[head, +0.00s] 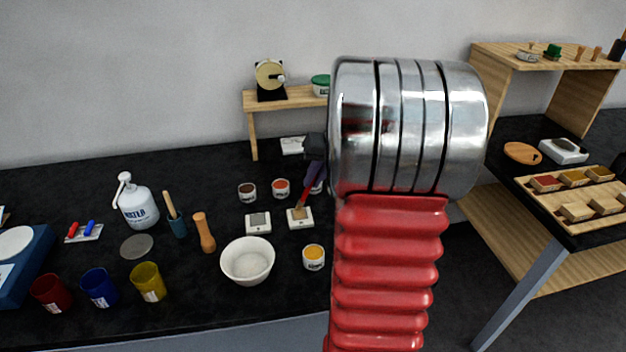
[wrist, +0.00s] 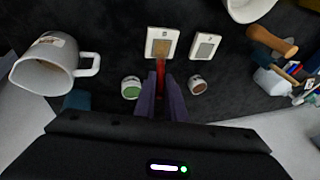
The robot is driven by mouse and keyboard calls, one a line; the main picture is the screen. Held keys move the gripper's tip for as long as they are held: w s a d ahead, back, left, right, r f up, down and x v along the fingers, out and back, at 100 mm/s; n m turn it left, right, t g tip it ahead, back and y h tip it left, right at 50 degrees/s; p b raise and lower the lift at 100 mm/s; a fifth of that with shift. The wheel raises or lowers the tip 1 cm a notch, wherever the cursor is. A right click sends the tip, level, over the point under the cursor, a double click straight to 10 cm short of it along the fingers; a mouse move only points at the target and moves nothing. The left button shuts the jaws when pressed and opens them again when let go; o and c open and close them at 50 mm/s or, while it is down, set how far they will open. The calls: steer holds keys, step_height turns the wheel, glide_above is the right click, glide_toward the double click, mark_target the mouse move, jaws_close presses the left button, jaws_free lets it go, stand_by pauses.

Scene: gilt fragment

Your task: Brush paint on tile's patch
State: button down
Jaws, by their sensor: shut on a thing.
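My gripper (head: 315,160) is shut on a red-handled brush (head: 303,194), which slants down between its purple fingers. The brush (wrist: 160,72) also shows between the fingers in the wrist view. Its tip is over the lower part of a pale square tile (head: 292,222) with a tan-brown patch (wrist: 161,47); I cannot tell whether it touches. This tile (wrist: 152,33) shows at the top in the wrist view. A second pale tile (head: 258,230) with a grey patch lies to its left in the head view. Paint pots stand nearby: dark brown (head: 247,193), red (head: 281,189), orange-yellow (head: 313,258) and green (wrist: 131,88).
A white bowl (head: 247,262) stands in front of the tiles. A wooden pestle-like tool (head: 204,233), a water bottle (head: 138,207) and coloured cups (head: 148,283) are to the left. A white mug (wrist: 48,62) is at left in the wrist view. My arm hides the right-hand tabletop.

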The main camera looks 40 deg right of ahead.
steer(key=shift+s+a+f, duration=0.1)
steer(key=shift+s+a, duration=0.35)
steer(key=shift+s, duration=0.15)
steer(key=shift+s+a, duration=0.4)
steer(key=shift+s, duration=0.2)
step_height(320, 180, up, 6)
stand_by(0.5)
step_height(320, 180, up, 3)
steer(key=shift+r, duration=0.1)
stand_by(0.6)
stand_by(0.5)
